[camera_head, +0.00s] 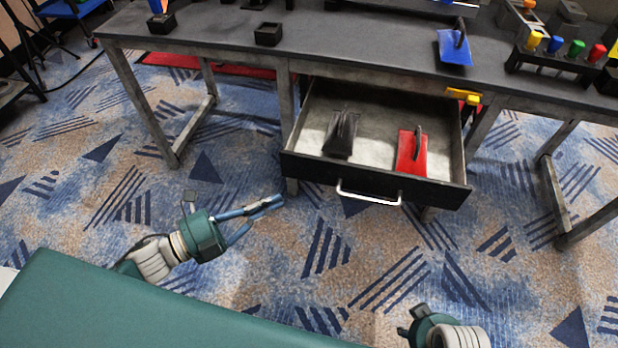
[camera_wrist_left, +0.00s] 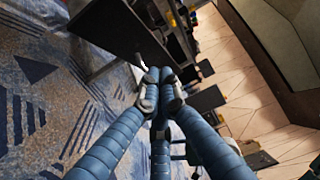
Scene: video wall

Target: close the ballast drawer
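The ballast drawer (camera_head: 450,194) is pulled out from under the dark workbench. Its black front has a silver bar handle (camera_head: 368,197). A black block-like item (camera_head: 341,135) and a red item (camera_head: 411,155) with a dark handle lie inside. My left gripper (camera_head: 280,202) is left of the handle, apart from it, its blue fingers together and empty. In the left wrist view its fingertips (camera_wrist_left: 158,82) meet, with the dark drawer front behind them. My right gripper's green body (camera_head: 428,326) shows at the bottom edge; its fingers are not visible.
The workbench (camera_head: 360,45) carries a blue item (camera_head: 454,48), a small black holder (camera_head: 268,34) and a rack of coloured handles (camera_head: 555,60). Bench legs stand either side of the drawer. The patterned carpet (camera_head: 330,260) before it is clear.

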